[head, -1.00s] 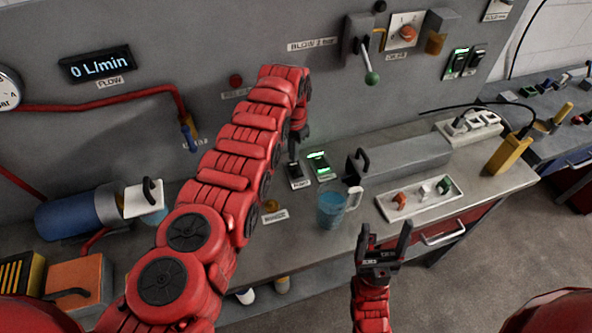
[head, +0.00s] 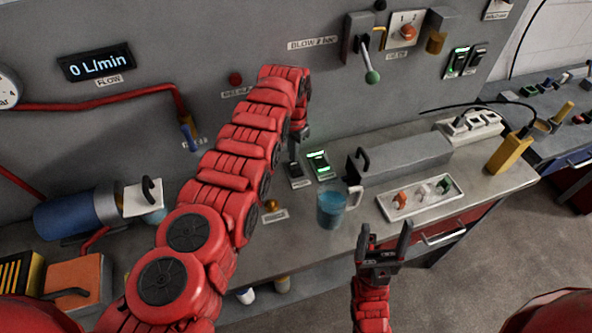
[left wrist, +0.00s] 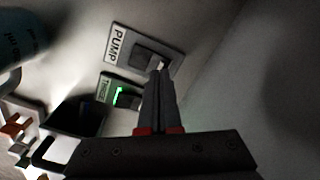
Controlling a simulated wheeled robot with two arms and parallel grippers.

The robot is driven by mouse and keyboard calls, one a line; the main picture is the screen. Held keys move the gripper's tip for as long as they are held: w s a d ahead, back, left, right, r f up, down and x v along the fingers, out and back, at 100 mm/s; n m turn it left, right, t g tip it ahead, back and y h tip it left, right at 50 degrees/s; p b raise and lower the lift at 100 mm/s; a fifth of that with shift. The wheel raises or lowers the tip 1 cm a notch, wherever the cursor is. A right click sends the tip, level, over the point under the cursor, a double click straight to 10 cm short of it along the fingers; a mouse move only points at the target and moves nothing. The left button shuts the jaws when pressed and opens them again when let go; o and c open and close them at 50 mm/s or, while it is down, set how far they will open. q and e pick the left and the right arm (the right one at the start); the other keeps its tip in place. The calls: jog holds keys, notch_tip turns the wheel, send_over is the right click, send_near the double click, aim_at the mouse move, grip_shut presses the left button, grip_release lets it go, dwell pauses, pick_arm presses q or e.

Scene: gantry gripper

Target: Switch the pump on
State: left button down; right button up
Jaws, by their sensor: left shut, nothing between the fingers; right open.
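The pump switch (head: 296,172) is a dark rocker on a pale plate on the bench top. In the left wrist view the pump switch (left wrist: 152,57) sits beside the label PUMP, and no green light shows on it. My left gripper (head: 295,150) is shut and empty, pointing down at the switch. In the left wrist view the fingertips (left wrist: 160,72) overlap the rocker's edge; I cannot tell whether they touch it. The flow display (head: 97,64) reads 0 L/min. My right gripper (head: 383,238) is open and empty in front of the bench.
A green-lit switch (head: 318,163) is right beside the pump switch. A blue-filled jug (head: 332,207), a grey box (head: 400,158) and a white tray (head: 450,200) stand to the right. A brass knob (head: 271,206) is in front.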

pick_arm(q)
jog(key=shift+f+b, duration=0.8)
jog(key=shift+f, duration=0.1)
jog(key=shift+r, duration=0.15)
notch_tip(320, 180, up, 5)
jog(key=p, duration=0.5)
jog(key=shift+r+p, duration=0.65)
jog(key=shift+r, duration=0.25)
